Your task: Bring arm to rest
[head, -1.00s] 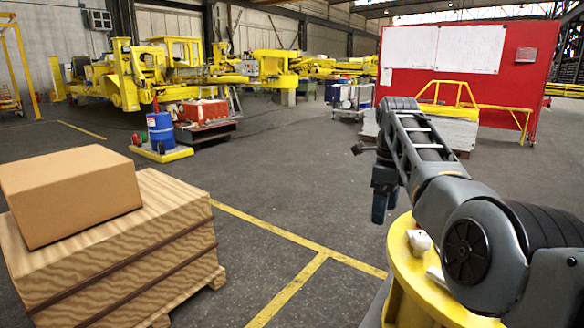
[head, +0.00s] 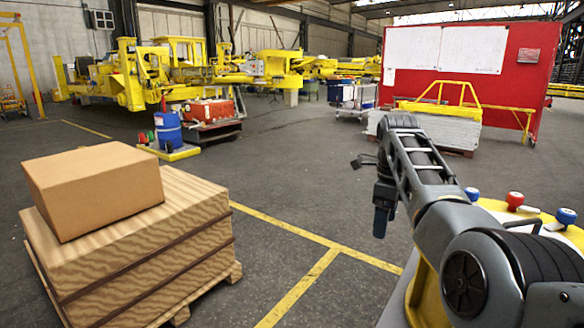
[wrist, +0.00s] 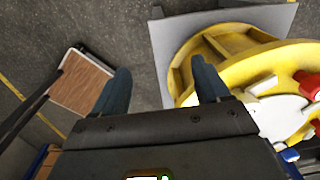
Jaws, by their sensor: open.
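My gripper (head: 383,222) hangs from the raised arm in the head view, right of the middle, with its fingers pointing down. A yellow round stand with a white top (head: 497,212) is to the right of the gripper, partly hidden by my arm. It also fills the right side of the wrist view (wrist: 215,60). Blue knobs (head: 566,216) and a red knob (head: 515,200) stand on it.
A cardboard box (head: 95,185) lies on a wooden crate (head: 150,255) at the left. A red board (head: 500,75) and a pallet stack (head: 440,130) stand behind the arm. A blue drum (head: 167,130) and yellow machinery (head: 180,70) are further back. Grey floor between is clear.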

